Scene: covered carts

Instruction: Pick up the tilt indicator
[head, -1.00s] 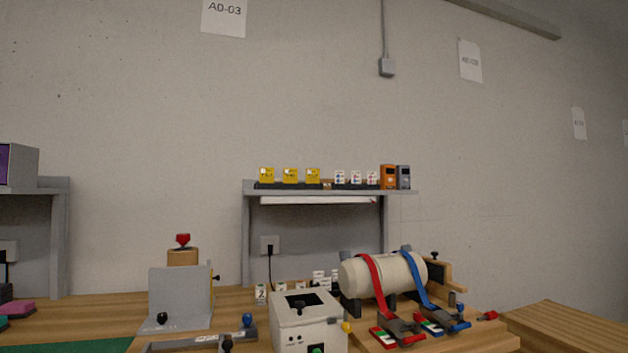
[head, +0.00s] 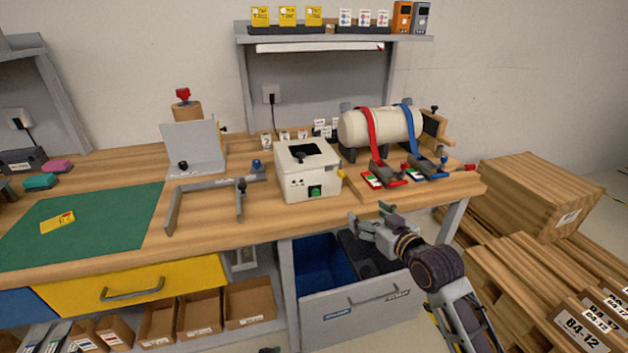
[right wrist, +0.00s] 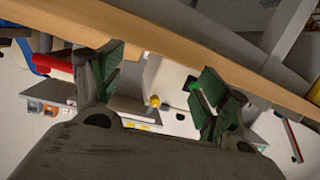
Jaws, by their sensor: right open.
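No object can be told for certain as the tilt indicator. Candidates are the upright yellow cards (head: 287,16) and the white cards with coloured dots (head: 363,18) on the back shelf, and a yellow card (head: 58,222) lying flat on the green mat (head: 105,215). Their print is too small to read. My right gripper (head: 370,217) is open and empty, in front of the bench's front edge, well below the shelf. Its green-padded fingers stand apart in the right wrist view (right wrist: 158,85), with nothing held between them. My left gripper is not in view.
A white box (head: 308,172) with a dark top opening stands on the bench. Right of it, a white cylinder (head: 388,126) is strapped in red and blue. An open drawer (head: 350,300) lies below my right gripper. Wooden crates (head: 530,195) stand at right.

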